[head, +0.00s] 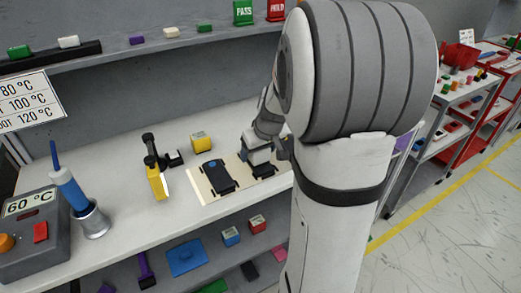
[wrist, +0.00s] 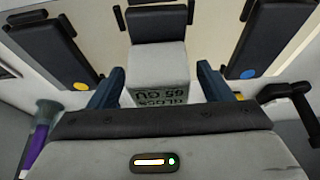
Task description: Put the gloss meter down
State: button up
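In the head view the gloss meter (head: 257,156) is partly hidden by my arm. My gripper (wrist: 160,82) has one blue finger on each side of the meter, with narrow gaps showing, so it looks open around it. The cream board (head: 203,196) under the panels lies on the bench. Contact under the meter is hard to see.
A panel with a blue dot (head: 217,178) and one with a yellow dot (wrist: 50,50) flank the middle panel. A yellow-and-black tool (head: 156,180), a yellow block (head: 201,142) and a cup with a blue-handled tool (head: 93,220) stand to the left.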

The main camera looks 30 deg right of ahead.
jog(key=shift+r, duration=0.15)
jog(key=shift+r, duration=0.25)
jog(key=p+v, duration=0.1)
jog(key=v, duration=1)
jog(key=s+a+f+g, duration=0.1)
jog(key=s+a+f, duration=0.1)
jog(key=s+a, duration=0.5)
jog(key=s+a+f+g, duration=0.1)
jog(key=s+a+f, duration=0.2)
jog(key=s+a, duration=0.4)
jog(key=shift+s+f, duration=0.35)
jog(key=shift+s, duration=0.1)
jog(key=p+v, duration=0.3)
jog(key=shift+w+r, duration=0.2)
